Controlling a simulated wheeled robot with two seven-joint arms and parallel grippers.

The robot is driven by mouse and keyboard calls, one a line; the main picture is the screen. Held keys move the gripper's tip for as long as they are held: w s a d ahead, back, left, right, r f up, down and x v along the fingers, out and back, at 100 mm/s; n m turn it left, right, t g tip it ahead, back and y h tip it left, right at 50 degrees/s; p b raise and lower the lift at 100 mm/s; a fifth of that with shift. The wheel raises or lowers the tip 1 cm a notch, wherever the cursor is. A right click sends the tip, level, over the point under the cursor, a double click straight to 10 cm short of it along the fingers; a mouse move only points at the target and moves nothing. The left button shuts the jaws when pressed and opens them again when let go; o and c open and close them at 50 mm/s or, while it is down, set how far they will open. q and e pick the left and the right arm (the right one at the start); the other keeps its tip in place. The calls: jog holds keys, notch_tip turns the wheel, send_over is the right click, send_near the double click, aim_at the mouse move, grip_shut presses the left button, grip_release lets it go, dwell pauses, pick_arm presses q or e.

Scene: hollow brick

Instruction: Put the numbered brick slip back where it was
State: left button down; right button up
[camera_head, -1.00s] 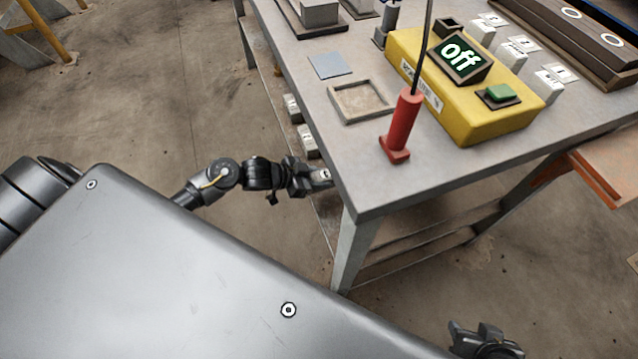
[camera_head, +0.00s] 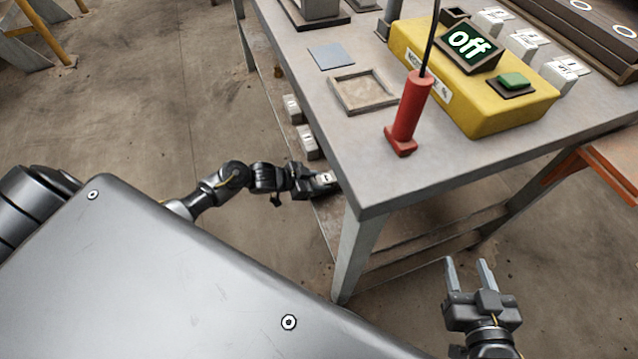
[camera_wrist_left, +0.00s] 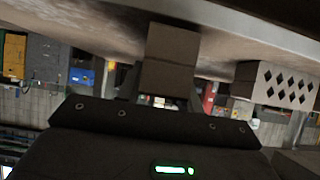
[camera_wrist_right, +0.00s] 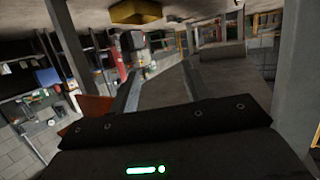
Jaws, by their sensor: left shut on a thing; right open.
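My left gripper (camera_head: 308,182) is at the near left side of the metal table, below the tabletop. It is shut on a small grey brick slip with a white numbered label (camera_head: 325,179); the number is too small to read. In the left wrist view a plain grey-brown block (camera_wrist_left: 168,62) stands between the fingers, close to a pale surface; I cannot tell if they touch. My right gripper (camera_head: 469,277) is open and empty, in front of the table over the floor.
Two labelled bricks (camera_head: 308,142) sit below the tabletop's left edge. A brick with diamond holes (camera_wrist_left: 275,84) is beside the held block. The tabletop holds an empty square frame (camera_head: 362,92), a red-handled tool (camera_head: 409,112) and a yellow box reading "off" (camera_head: 482,92). A table leg (camera_head: 357,250) stands nearby.

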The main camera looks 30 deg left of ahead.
pick_arm(q)
jog(key=shift+f, duration=0.1)
pick_arm(e)
jog(key=shift+a+r, duration=0.2)
jog(key=shift+r, duration=0.1)
pick_arm(q)
jog(key=shift+f, duration=0.1)
jog(key=c, duration=0.9)
grip_release()
pick_arm(e)
jog(key=shift+a+r+y, duration=0.1)
jog(key=shift+r+y, duration=0.05)
jog(key=shift+y, duration=0.15)
